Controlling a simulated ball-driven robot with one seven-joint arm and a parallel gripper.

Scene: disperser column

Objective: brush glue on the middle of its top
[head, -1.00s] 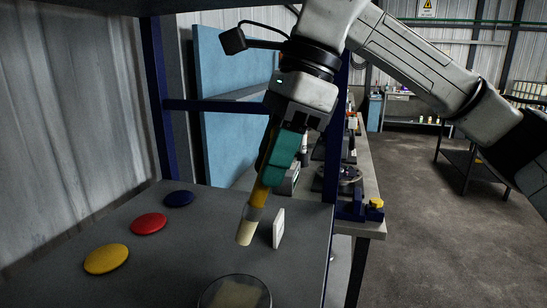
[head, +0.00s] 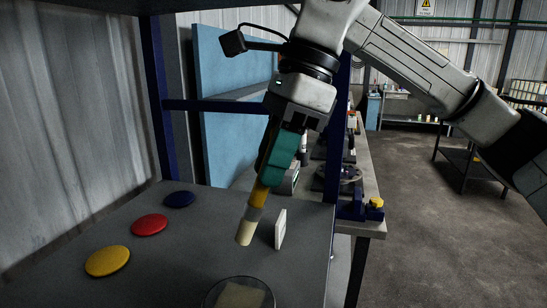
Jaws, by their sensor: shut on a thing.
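My gripper (head: 275,165) is shut on a brush with a yellow handle (head: 259,195). The brush tilts with its pale bristle tip (head: 244,233) pointing down, held above the grey bench top. A shallow round glass dish (head: 239,295) with a pale yellowish filling stands at the bottom edge of the picture, partly cut off. The tip is apart from the dish, beyond it in the picture. A thin white block (head: 280,229) stands on edge just right of the tip. Which thing is meant by "its top" cannot be told.
Yellow (head: 107,261), red (head: 149,225) and dark blue (head: 180,199) discs lie in a row at the left of the bench (head: 190,260). Blue rack posts (head: 160,90) frame the bench. Another bench (head: 361,180) with equipment stands behind at right. Bare bench lies between discs and dish.

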